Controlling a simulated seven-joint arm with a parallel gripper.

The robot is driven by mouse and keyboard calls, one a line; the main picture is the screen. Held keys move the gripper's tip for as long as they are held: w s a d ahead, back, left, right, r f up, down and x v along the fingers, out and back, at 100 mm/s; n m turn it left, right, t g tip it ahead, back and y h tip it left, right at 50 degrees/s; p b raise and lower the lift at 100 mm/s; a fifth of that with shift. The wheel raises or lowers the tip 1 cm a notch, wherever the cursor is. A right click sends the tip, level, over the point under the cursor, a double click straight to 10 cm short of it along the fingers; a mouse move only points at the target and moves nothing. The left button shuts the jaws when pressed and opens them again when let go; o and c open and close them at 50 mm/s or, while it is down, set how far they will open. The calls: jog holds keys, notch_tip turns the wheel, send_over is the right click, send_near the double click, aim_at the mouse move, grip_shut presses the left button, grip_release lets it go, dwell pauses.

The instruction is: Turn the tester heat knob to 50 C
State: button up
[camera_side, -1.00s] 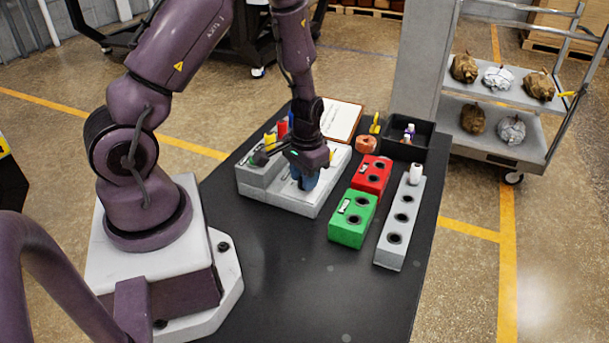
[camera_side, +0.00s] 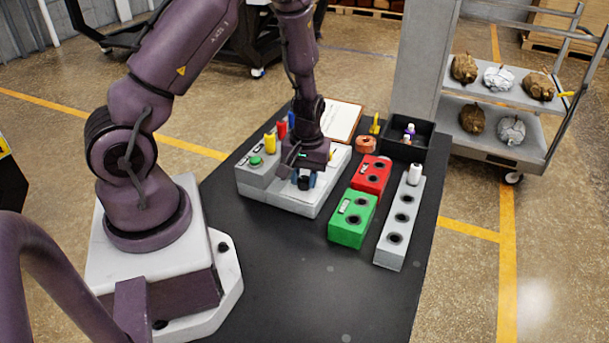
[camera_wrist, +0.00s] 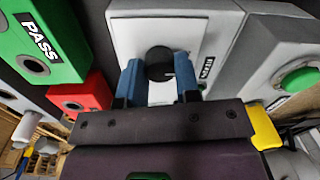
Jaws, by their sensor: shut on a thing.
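The tester is a light grey box (camera_side: 262,202) on the black table, and its top also shows in the wrist view (camera_wrist: 132,24). Its heat knob (camera_wrist: 159,62) is round and black, set in the pale top face. My gripper (camera_wrist: 158,78) points down over the tester, with its blue fingers on either side of the knob, shut on it. In the side view my gripper (camera_side: 303,182) hides much of the tester's top. A small label sits beside the knob. I cannot read a temperature or the knob's setting.
A green PASS block (camera_side: 348,231), a red block (camera_side: 371,181) and a grey holed rack (camera_side: 390,252) stand right. The front table is clear.

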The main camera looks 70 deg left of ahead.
aim_at(307, 178)
dwell(0.4)
jog(key=o, duration=0.9)
jog(key=r, duration=1.3)
jog(key=shift+w+d, duration=0.15)
jog(key=shift+w, duration=0.1)
